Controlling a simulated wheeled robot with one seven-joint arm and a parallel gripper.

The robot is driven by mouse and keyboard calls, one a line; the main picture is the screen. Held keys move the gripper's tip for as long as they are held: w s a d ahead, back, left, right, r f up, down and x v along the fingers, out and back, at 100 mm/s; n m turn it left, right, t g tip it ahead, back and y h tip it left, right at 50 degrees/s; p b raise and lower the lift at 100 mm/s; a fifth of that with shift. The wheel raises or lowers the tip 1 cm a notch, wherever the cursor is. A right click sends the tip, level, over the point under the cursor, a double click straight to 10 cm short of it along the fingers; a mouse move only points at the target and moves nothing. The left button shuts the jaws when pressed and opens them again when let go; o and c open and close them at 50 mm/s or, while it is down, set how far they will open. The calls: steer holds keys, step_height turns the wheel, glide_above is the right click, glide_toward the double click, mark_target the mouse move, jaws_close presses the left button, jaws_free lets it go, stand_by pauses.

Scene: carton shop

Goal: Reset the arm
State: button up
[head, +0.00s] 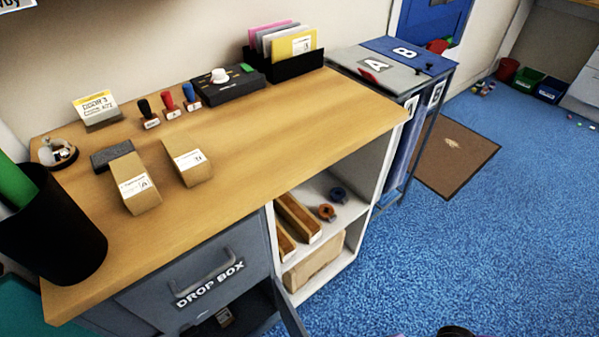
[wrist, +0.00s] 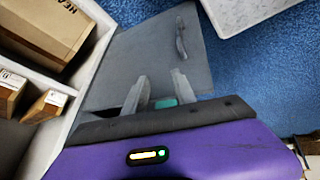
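My gripper (wrist: 160,84) shows in the wrist view as two grey fingers in front of its purple body. The fingers stand apart with no object held between them. A grey panel (wrist: 150,50) with a handle lies beyond the fingertips. I cannot tell whether they touch it. In the head view the gripper's fingers are not visible; only a dark piece of my arm shows at the bottom edge.
The drop box (head: 207,277) is under the wooden counter (head: 250,130), with an open door (head: 290,314) below it. Open shelves (head: 318,190) hold long cartons and tape rolls. Cartons (head: 135,184), stamps and a black bin (head: 50,225) crowd the counter's left.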

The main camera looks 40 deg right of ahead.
steer(key=w+a+r+m+t+h+p, duration=0.1)
steer(key=r+m+t, duration=0.4)
steer(key=r, duration=1.2)
steer(key=w+a+r+m+t+h+p, duration=0.2)
steer(key=r+m+t, duration=0.3)
steer(key=r, duration=1.3)
steer(key=shift+r+m+h+p, duration=0.45)
steer(key=shift+m+p, duration=0.35)
steer(key=shift+m, duration=0.4)
